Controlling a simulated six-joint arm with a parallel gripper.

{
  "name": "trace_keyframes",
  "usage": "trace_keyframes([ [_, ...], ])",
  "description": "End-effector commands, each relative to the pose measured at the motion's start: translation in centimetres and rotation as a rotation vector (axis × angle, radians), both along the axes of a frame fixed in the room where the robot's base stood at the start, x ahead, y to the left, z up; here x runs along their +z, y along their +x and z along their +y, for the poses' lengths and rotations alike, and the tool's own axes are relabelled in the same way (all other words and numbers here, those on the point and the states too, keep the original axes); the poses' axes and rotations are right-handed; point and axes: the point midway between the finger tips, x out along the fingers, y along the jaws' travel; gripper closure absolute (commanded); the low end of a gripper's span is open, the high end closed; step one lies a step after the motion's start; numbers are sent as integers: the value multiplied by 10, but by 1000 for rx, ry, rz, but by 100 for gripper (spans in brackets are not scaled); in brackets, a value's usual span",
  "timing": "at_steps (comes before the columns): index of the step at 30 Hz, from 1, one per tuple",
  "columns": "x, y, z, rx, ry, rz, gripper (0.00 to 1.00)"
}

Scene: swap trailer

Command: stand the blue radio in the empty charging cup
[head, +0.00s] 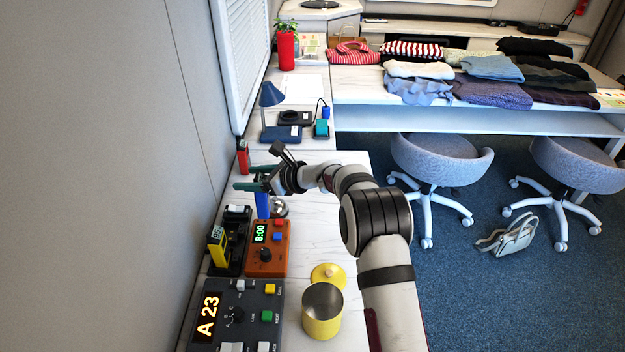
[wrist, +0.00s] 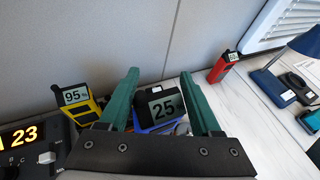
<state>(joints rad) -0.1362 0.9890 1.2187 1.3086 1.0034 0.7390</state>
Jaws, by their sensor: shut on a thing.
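The blue radio (head: 262,204) hangs upright below my gripper (head: 252,179) in the head view. In the wrist view its dark screen reads 25 and its blue side (wrist: 150,129) shows between the green fingers of my gripper (wrist: 163,95), which is shut on it. I cannot tell whether its bottom touches the desk. The black charger (head: 236,246) stands by the wall, nearer the camera and left of the radio. A yellow radio (head: 218,248) reading 95 stands in its near cup. The far cup (head: 237,213) looks empty; its inside is hard to see.
An orange box (head: 268,258) with a green clock stands right of the charger, with a silver bell (head: 279,207) behind it. A red radio (head: 243,157) stands by the wall. A grey console (head: 240,312), yellow canister (head: 322,312) and lid (head: 328,275) are nearer.

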Motion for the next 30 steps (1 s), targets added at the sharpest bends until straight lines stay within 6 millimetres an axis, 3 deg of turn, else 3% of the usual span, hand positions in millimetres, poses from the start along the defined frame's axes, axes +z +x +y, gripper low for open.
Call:
trace_keyframes([
  [1,-1,-4,26,6,2,2,100],
  [3,-3,-7,54,2,5,6,100],
  [9,-5,-15,93,-7,11,17,100],
  [14,-11,-17,100,-9,10,20,100],
  [24,-54,-17,100,-10,10,21,100],
  [30,-63,-16,100,-9,11,18,100],
])
